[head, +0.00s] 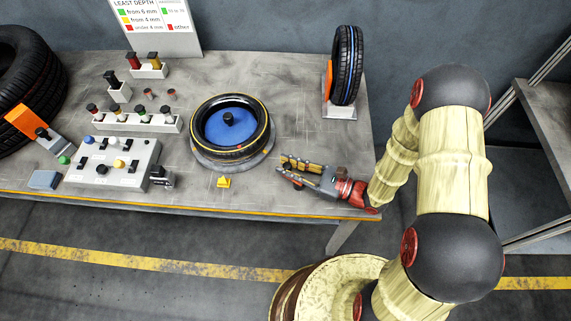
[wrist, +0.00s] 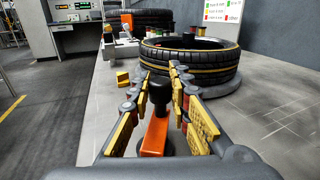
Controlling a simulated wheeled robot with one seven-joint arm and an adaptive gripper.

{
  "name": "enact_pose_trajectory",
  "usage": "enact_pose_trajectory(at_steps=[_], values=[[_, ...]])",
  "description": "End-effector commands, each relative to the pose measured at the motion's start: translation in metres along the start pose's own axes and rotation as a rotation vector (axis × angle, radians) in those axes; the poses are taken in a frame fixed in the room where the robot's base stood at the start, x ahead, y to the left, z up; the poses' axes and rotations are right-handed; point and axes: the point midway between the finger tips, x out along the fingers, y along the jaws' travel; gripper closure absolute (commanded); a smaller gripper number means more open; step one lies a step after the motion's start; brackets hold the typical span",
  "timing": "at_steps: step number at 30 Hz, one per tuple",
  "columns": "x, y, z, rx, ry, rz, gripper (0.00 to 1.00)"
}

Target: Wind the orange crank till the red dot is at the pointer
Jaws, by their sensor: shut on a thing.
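In the wrist view the orange crank (wrist: 155,138) points away from my gripper (wrist: 155,80), its black knob (wrist: 159,93) standing upright between the two fingers. My gripper (head: 282,164) is shut on this knob, at the right of the tyre in the head view; the crank is mostly hidden there. The tyre (head: 204,152) lies flat on a round grey turntable, with a blue hub (head: 245,126) and a yellow stripe. A small yellow pointer (head: 224,182) stands on the bench in front of it. A tiny reddish mark shows near the tyre's front edge, too small to be sure of.
A grey switch box (head: 112,165) and a rack of knobs (head: 135,121) stand left of the turntable. An upright tyre (head: 347,66) stands on a stand behind my gripper. A sign (head: 157,14) is at the back. The bench's front edge (head: 190,208) is close.

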Motion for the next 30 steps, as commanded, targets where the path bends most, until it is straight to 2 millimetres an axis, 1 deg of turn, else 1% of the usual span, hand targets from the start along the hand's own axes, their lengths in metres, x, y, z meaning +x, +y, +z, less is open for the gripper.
enact_pose_trajectory(at_steps=[1, 6, 15, 22, 30], values=[[0.000, -0.001, 0.003, 0.003, 0.002, -0.043, 1.00], [-0.001, -0.006, 0.002, 0.002, 0.006, -0.187, 1.00], [-0.005, -0.015, 0.001, 0.000, 0.011, -0.371, 1.00], [-0.007, -0.018, 0.000, 0.000, 0.013, -0.442, 1.00], [-0.007, -0.020, 0.000, -0.001, 0.012, -0.465, 1.00]])
